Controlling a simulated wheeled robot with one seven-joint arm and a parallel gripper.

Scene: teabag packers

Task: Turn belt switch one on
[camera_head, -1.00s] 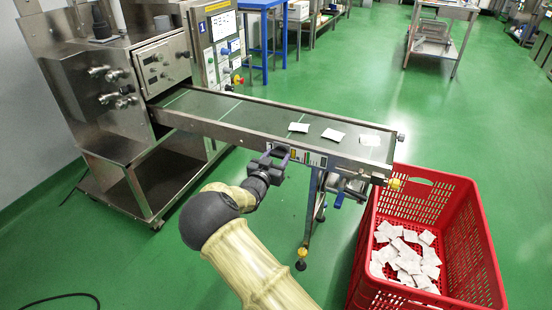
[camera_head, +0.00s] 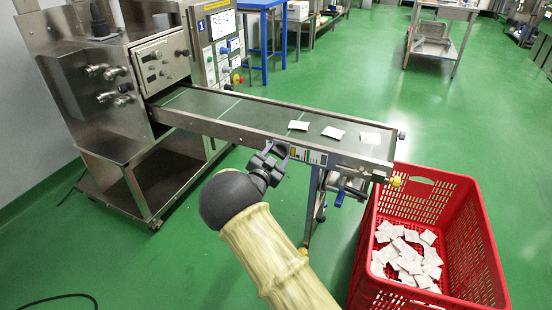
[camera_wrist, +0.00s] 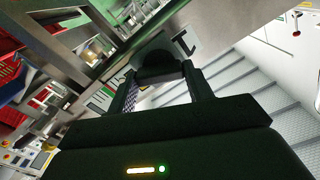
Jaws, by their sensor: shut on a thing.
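The conveyor belt (camera_head: 255,113) runs from the packing machine toward the lower right, with a few white teabags (camera_head: 333,132) on its far end. My gripper (camera_head: 275,152) is at the belt's near side rail, beside a small labelled panel (camera_head: 308,155). In the wrist view, a dark rounded knob (camera_wrist: 154,64), seemingly the belt switch, sits between the fingertips of my gripper (camera_wrist: 158,82), which is shut on it. The gripper hides the switch in the head view, and its on or off position cannot be read.
A red crate (camera_head: 463,235) with loose teabags stands below the belt's right end. The steel machine (camera_head: 95,95) and its control panel (camera_head: 208,45) marked 1 stand at the left. Green floor is open in front of the belt and at the upper right.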

